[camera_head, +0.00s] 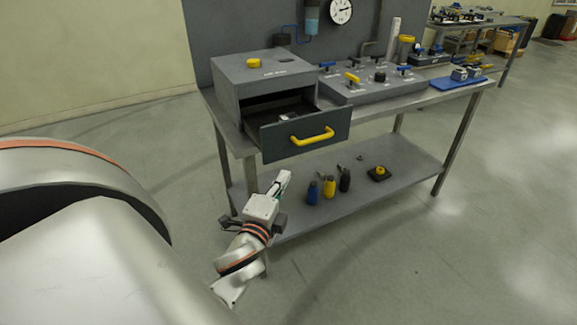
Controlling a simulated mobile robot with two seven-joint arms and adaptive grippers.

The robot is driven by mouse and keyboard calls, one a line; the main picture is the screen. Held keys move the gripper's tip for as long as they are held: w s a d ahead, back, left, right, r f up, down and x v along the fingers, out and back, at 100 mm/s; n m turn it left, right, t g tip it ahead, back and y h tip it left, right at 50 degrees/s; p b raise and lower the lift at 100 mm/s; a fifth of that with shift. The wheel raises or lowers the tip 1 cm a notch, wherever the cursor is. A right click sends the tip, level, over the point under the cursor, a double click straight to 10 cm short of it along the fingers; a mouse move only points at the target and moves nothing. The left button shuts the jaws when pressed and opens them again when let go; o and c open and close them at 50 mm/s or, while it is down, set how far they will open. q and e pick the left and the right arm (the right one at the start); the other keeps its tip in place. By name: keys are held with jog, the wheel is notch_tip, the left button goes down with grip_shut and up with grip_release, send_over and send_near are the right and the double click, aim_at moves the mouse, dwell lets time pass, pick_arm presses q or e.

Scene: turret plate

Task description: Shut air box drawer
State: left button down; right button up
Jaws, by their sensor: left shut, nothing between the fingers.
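The air box (228,80) is a grey box with a yellow knob on top, at the left end of the bench. Its drawer (276,143) is pulled well out toward me, with a dark front and a yellow handle (312,136). A small light item lies inside the drawer. My left gripper (284,178) is shut and empty, below and a little left of the handle, apart from the drawer, in front of the bench's left leg. My right gripper does not show.
The metal bench (380,112) also bears a valve panel (365,88) and a blue mat (459,80). The floor in front is clear.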

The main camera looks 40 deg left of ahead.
pick_arm(q)
jog(key=p, duration=0.1)
send_near(291, 143)
jog(key=w+d, duration=0.1)
jog(key=w, duration=0.3)
jog(key=a, duration=0.1)
jog(key=w+a, duration=0.1)
jog(key=shift+w+a, duration=0.1)
jog(key=shift+a, duration=0.25)
jog(key=shift+w+a+f, duration=0.1)
jog(key=shift+w+a, duration=0.05)
jog(key=shift+a, duration=0.1)
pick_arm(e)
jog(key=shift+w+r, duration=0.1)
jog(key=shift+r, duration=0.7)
